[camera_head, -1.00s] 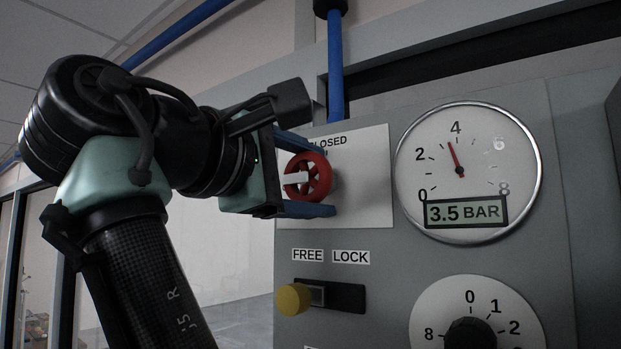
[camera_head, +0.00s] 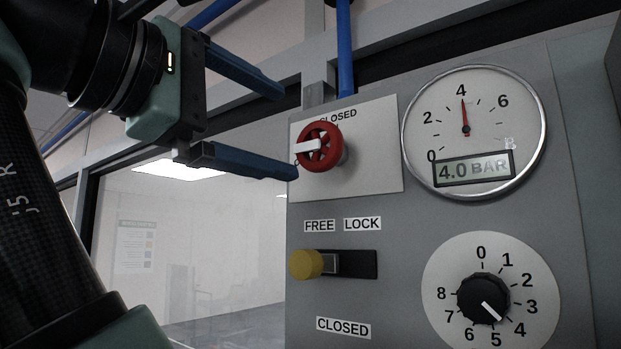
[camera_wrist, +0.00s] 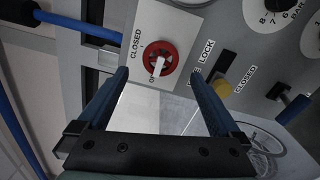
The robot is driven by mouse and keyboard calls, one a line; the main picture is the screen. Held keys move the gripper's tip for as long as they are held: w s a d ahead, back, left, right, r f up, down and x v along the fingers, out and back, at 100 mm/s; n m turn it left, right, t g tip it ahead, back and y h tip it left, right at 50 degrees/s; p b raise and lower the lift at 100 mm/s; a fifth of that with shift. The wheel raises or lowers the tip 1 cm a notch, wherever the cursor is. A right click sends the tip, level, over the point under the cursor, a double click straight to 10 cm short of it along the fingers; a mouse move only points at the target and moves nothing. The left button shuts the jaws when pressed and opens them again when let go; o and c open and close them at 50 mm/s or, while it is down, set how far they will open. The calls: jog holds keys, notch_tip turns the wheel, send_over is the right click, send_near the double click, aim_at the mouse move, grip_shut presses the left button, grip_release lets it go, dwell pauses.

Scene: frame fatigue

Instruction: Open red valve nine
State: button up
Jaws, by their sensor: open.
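The red valve (camera_head: 329,134) is a small round handwheel with a white pointer bar, on a light plate marked CLOSED above it. In the head view its white bar points left. The valve also shows in the wrist view (camera_wrist: 160,62), ahead of and between the fingertips. My gripper (camera_head: 289,132) is open and empty, to the left of the valve and apart from it. Its two blue fingers also show in the wrist view (camera_wrist: 160,74). No number nine is readable on the valve.
A gauge (camera_head: 474,131) right of the valve reads 4.0 BAR. Below the valve is a yellow knob (camera_head: 305,264) at the FREE end of its FREE/LOCK slot. A black dial (camera_head: 484,299) points between 4 and 5. A blue pipe (camera_head: 345,50) runs above.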

jog(key=shift+b+v, duration=0.95)
jog(key=shift+v, duration=0.95)
